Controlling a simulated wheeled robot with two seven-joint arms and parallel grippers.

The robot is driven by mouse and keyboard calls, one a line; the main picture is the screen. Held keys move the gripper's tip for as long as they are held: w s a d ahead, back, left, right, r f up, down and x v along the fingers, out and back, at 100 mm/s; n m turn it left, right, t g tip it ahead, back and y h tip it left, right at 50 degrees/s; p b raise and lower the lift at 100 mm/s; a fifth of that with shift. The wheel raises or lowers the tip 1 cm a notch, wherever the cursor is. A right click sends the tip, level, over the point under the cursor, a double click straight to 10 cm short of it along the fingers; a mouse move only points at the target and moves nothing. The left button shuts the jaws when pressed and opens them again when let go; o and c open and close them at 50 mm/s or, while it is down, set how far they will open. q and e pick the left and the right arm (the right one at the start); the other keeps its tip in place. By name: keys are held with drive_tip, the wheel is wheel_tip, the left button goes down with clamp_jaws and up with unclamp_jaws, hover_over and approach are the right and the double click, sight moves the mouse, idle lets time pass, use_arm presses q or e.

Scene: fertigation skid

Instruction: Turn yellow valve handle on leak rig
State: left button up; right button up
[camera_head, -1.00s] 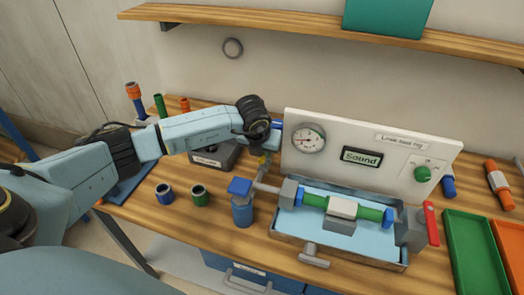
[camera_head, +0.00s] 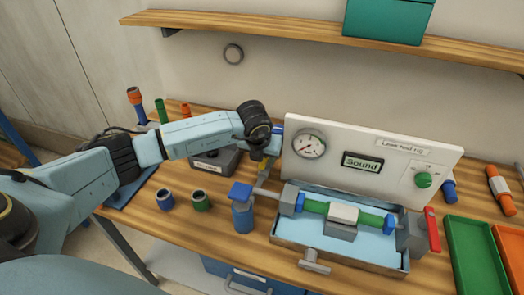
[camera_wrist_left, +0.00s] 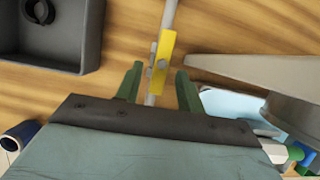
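The yellow valve handle (camera_wrist_left: 161,62) stands on a thin grey pipe in the left wrist view. In the head view only a small piece of the yellow handle (camera_head: 263,164) shows below my left gripper (camera_head: 266,148), beside the leak rig's left end. In the wrist view my left gripper (camera_wrist_left: 158,84) has its two green fingers apart, one on each side of the pipe line. The leak rig (camera_head: 370,165) has a white panel with a round gauge and a display reading "Sound". My right gripper is not in view.
A blue tray (camera_head: 340,258) holds a green pipe in front of the panel. A dark grey box (camera_wrist_left: 88,40) lies left of the handle. Green (camera_head: 478,262) and orange trays sit at the right.

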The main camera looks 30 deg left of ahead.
use_arm(q)
drive_tip(key=v, duration=1.3)
drive_tip(key=shift+s+d, duration=0.1)
idle(0.3)
